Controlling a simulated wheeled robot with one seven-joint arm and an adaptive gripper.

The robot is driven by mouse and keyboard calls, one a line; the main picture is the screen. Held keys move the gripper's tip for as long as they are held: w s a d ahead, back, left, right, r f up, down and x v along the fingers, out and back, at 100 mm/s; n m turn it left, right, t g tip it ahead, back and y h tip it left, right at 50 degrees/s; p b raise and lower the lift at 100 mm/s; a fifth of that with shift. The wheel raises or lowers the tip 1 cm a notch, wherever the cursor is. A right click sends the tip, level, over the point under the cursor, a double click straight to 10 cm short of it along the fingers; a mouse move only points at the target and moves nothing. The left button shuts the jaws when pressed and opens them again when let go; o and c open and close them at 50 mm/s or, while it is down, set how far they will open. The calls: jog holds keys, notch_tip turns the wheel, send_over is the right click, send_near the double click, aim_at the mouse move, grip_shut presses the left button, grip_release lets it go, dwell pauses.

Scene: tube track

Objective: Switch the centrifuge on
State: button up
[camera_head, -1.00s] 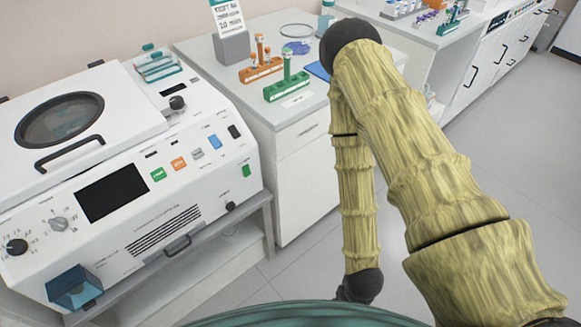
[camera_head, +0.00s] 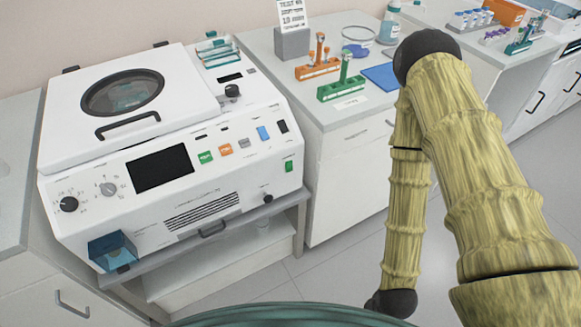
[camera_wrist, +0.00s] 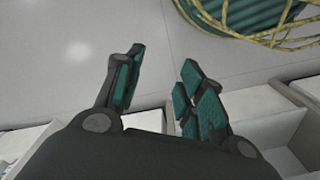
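The centrifuge (camera_head: 160,150) is a white bench machine at the left in the head view. Its lid (camera_head: 120,100) is down and has a round dark window and a black handle. The front panel has a dark screen (camera_head: 160,168), dials, and a row with a green button (camera_head: 205,157), an orange button, a grey button, a blue button (camera_head: 263,133) and a black switch (camera_head: 282,126). A green switch (camera_head: 289,166) sits low at the panel's right. My gripper (camera_wrist: 158,80) is open and empty above the floor in the wrist view, apart from the centrifuge.
A white counter (camera_head: 290,85) to the right holds orange (camera_head: 318,68) and green (camera_head: 342,90) tube racks, a blue pad (camera_head: 385,77) and a sign. A tube rack (camera_head: 217,50) sits on the machine's back right. The floor (camera_head: 330,275) before the counter is clear.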

jog(key=shift+w+f, duration=0.1)
jog(key=shift+w, duration=0.1)
jog(key=c, duration=0.3)
jog(key=w+a+n+t+y+b, duration=0.1)
jog(key=w+n+b, duration=0.1)
jog(key=w, duration=0.2)
jog(key=w+f+n+t+b, duration=0.1)
jog(key=w+b, duration=0.1)
jog(key=w, duration=0.3)
jog(key=w+a+f+n+t+y+b, duration=0.1)
jog(key=w+n+b, duration=0.1)
jog(key=w, duration=0.2)
jog(key=shift+w+a+n+t+y, duration=0.3)
jog(key=shift+w+t, duration=0.1)
grip_shut()
jog(key=w+a+r+n+t+y+b, duration=0.2)
jog(key=w+a+r+n+y+b, duration=0.15)
jog(key=w+r+n+b, duration=0.4)
jog(key=w+a+r+n+t+y+b, duration=0.25)
jog(key=w+r+n+y+b, duration=0.2)
jog(key=w+n, duration=0.5)
notch_tip(320, 180, up, 8)
jog(key=w+n+g+y+b, duration=0.1)
jog(key=n+g+y+b, duration=0.2)
jog(key=n, duration=0.6)
jog(key=shift+w+a+f+n+g+y+b, duration=0.15)
jog(key=shift+w+f+n+g+y+b, duration=0.15)
jog(key=shift+y+b, duration=1.05)
